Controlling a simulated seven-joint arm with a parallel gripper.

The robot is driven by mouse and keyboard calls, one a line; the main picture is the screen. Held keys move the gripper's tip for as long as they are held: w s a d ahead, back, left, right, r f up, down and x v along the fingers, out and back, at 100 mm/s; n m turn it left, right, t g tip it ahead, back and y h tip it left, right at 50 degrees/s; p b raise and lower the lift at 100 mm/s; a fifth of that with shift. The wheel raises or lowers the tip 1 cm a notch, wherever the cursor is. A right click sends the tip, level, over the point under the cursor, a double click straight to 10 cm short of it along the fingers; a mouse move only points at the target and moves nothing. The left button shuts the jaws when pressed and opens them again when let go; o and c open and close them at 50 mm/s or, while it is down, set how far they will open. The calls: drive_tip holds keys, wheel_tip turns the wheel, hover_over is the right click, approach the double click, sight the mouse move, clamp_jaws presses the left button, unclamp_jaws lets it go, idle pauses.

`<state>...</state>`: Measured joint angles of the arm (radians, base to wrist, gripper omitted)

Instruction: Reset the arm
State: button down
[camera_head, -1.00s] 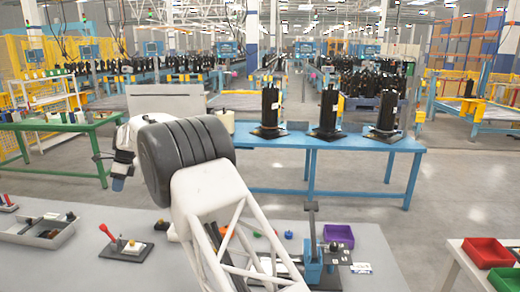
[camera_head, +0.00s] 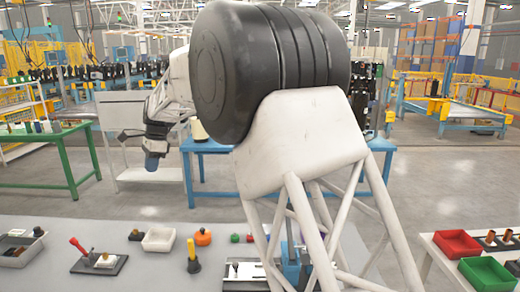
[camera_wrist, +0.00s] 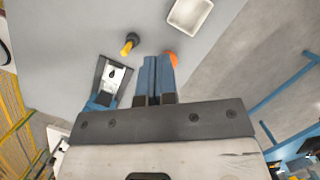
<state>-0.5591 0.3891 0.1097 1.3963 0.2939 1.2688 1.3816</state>
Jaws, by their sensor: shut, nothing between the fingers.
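My gripper (camera_head: 152,160) hangs pointing down at the left of my arm in the head view, above and beyond the grey worktable (camera_head: 40,221). In the wrist view my gripper (camera_wrist: 155,62) shows its two blue fingers side by side, shut with nothing between them. My arm's large dark joint and white lattice link fill the middle of the head view and hide part of the table and the blue bench behind.
The grey table carries a red-handled fixture (camera_head: 98,262), a yellow-and-black tool (camera_head: 193,257), a white tray (camera_head: 158,238) and an orange piece (camera_head: 202,237). Red (camera_head: 456,244) and green (camera_head: 487,274) bins stand at right. A green table (camera_head: 55,139) stands at left.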

drive_tip(key=s+d+r+n+t, duration=0.15)
drive_tip(key=s+d, duration=0.45)
drive_tip(key=d, duration=0.6)
drive_tip(key=s+d+r+n, duration=0.25)
drive_tip(key=s+d, duration=0.35)
drive_tip(key=d, duration=0.5)
drive_tip(key=s+d+r+n+t, duration=0.15)
drive_tip(key=s+d, duration=0.45)
drive_tip(key=d, duration=0.6)
drive_tip(key=s+d+f+n+h, duration=0.1)
drive_tip(key=s+d+f, duration=0.2)
drive_tip(key=s+d, duration=0.3)
drive_tip(key=s+d+f+n+t+h, duration=0.1)
drive_tip(key=s+d+f, duration=0.3)
drive_tip(key=s, duration=0.9)
drive_tip(key=s+d+f+n, duration=0.2)
drive_tip(key=s+d+f, duration=0.1)
drive_tip(key=s+d, duration=0.6)
drive_tip(key=shift+s+d+f+n+h, duration=0.15)
drive_tip(key=shift+s+n+h, duration=0.25)
drive_tip(key=shift+s, duration=0.3)
